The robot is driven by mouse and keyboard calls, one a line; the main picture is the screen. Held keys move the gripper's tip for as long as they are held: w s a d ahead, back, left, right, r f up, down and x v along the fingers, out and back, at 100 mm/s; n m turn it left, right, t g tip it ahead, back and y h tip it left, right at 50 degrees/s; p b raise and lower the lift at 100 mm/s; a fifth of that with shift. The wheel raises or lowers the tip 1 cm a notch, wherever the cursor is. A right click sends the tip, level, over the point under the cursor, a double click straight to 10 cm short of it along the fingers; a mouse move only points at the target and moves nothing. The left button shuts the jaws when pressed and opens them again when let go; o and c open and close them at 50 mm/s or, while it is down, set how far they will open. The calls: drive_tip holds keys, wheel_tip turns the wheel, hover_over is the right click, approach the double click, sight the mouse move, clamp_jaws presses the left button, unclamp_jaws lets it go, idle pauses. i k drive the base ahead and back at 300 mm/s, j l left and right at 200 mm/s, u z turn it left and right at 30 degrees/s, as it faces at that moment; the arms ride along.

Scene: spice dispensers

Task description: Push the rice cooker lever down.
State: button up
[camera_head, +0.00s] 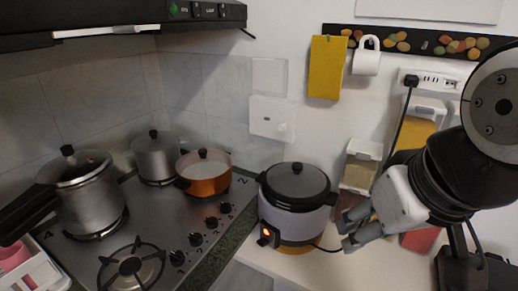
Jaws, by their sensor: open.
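The rice cooker (291,222) stands on the counter in the middle of the head view, right of the stove. It has a pale body, a dark rim with side handles and a glass lid. A dark control panel with a small orange light (266,233) is low on its front left; the lever (263,241) seems to be on that panel, too small to read its position. My gripper (343,231) is open and empty, just right of the cooker, its fingers pointing left toward the cooker's side. I cannot tell whether the fingertips touch it.
The steel stove (190,214) on the left holds a pressure cooker (87,200), a steel pot (157,157) and an orange pot (204,175). Spice dispensers (361,165) hang on the wall behind my gripper. A black cable runs from the wall outlet (432,79). A white rack (35,270) is at lower left.

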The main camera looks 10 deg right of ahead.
sight(263, 242)
drive_tip(key=u, duration=0.35)
drive_tip(key=k, duration=0.3)
drive_tip(key=k+j+u, duration=0.1)
drive_tip(key=j+u, duration=0.6)
drive_tip(key=j, duration=0.15)
drive_tip(key=k, duration=0.05)
